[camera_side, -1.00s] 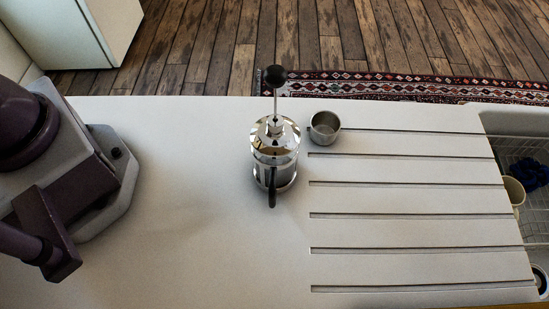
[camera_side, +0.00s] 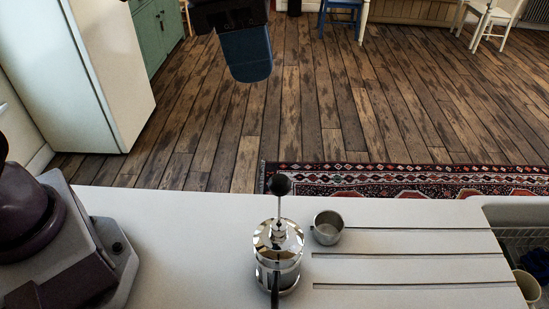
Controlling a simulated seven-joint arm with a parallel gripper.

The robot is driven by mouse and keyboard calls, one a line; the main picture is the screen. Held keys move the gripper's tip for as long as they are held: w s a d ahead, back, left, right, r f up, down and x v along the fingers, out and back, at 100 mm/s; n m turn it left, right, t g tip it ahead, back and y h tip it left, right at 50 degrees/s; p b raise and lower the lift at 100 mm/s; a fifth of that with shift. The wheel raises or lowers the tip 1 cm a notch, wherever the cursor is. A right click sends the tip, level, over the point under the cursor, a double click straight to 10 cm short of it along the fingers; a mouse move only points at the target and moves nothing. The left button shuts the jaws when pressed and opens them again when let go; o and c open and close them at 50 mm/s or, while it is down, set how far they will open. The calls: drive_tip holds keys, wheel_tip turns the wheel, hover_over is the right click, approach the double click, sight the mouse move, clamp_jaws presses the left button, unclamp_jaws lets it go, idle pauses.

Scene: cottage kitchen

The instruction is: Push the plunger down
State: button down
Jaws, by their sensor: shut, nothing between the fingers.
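The French press (camera_side: 264,272) stands upright on the white counter, low in the middle of the picture, with a shiny metal lid and a dark handle towards the camera. Its plunger's round black knob (camera_side: 281,185) sits well above the lid on a thin bare metal rod, so the plunger is up. My gripper (camera_side: 250,73), black and dark blue, hangs at the top of the picture, left of the knob and apart from it. It is shut and empty.
A small metal cup (camera_side: 328,227) stands just right of the press. Grooves run across the counter (camera_side: 180,235) to a sink with a wire rack (camera_side: 517,240) and a mug (camera_side: 527,285). A patterned rug (camera_side: 400,181) lies on the floor beyond.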

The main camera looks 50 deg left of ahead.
sight(278, 179)
drive_tip(key=shift+s+r, duration=0.1)
drive_tip(key=shift+r, duration=0.5)
drive_tip(key=f, duration=0.4)
drive_tip(key=w+d+f, duration=0.1)
drive_tip(key=f, duration=0.4)
drive_tip(key=d+f, duration=0.1)
drive_tip(key=f, duration=0.4)
drive_tip(key=shift+w, duration=0.15)
wheel_tip(278, 179, down, 8)
drive_tip(key=shift+r, duration=0.15)
